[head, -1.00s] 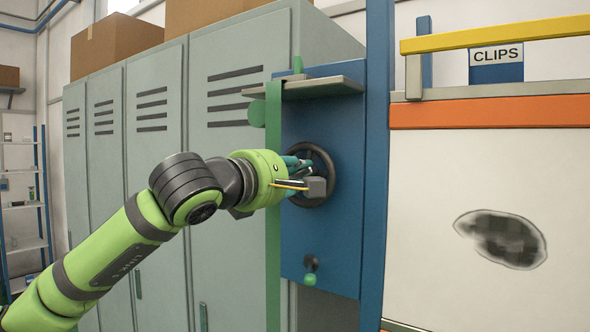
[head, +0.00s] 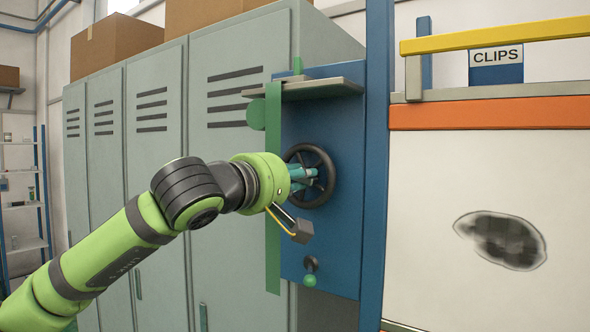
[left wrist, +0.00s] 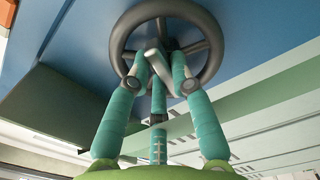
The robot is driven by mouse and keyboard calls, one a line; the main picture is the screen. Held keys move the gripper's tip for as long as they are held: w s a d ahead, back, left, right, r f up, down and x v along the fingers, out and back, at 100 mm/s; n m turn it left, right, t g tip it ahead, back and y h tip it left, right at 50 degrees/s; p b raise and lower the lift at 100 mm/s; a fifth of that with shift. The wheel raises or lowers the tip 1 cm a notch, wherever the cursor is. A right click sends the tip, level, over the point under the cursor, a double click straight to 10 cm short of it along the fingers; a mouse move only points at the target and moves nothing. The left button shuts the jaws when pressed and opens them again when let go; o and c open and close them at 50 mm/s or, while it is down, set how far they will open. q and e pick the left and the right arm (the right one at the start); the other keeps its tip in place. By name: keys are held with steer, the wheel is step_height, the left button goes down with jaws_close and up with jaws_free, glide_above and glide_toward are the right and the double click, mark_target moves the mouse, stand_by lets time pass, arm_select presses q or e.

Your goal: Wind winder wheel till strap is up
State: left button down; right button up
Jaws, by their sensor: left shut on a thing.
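The black winder wheel (head: 331,165) is mounted on a blue panel (head: 345,230); it also shows in the left wrist view (left wrist: 205,28). My left gripper (head: 309,174) is at the wheel. In the left wrist view, its teal fingers (left wrist: 160,72) are shut on a grey handle piece (left wrist: 156,55) in front of the wheel's hub. The green strap (head: 273,225) hangs straight down along the panel's left side, from the small shelf at the top. Its lower end shows below the wheel, near the panel's bottom. My right gripper is out of view.
A grey shelf (head: 320,89) sticks out above the wheel. A dark knob with a green ball (head: 310,280) sits below it. Grey-green lockers (head: 225,220) stand behind my left arm. A blue post (head: 377,150) and a white panel (head: 450,180) are at right.

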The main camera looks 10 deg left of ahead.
arm_select(q)
steer(key=shift+w+d+f+m, duration=0.1)
steer(key=shift+f+m, duration=0.05)
steer(key=shift+m, duration=0.4)
steer(key=shift+d+f+m, duration=0.1)
steer(key=shift+m, duration=0.45)
steer(key=m, duration=0.4)
steer(key=shift+f+m+p, duration=0.1)
steer(key=shift+m+p, duration=0.2)
steer(key=shift+m, duration=0.1)
steer(key=m, duration=0.2)
steer(key=shift+a+m+p, duration=0.1)
steer(key=shift+m+p, duration=0.2)
steer(key=shift+f+m, duration=0.15)
steer(key=shift+m, duration=0.95)
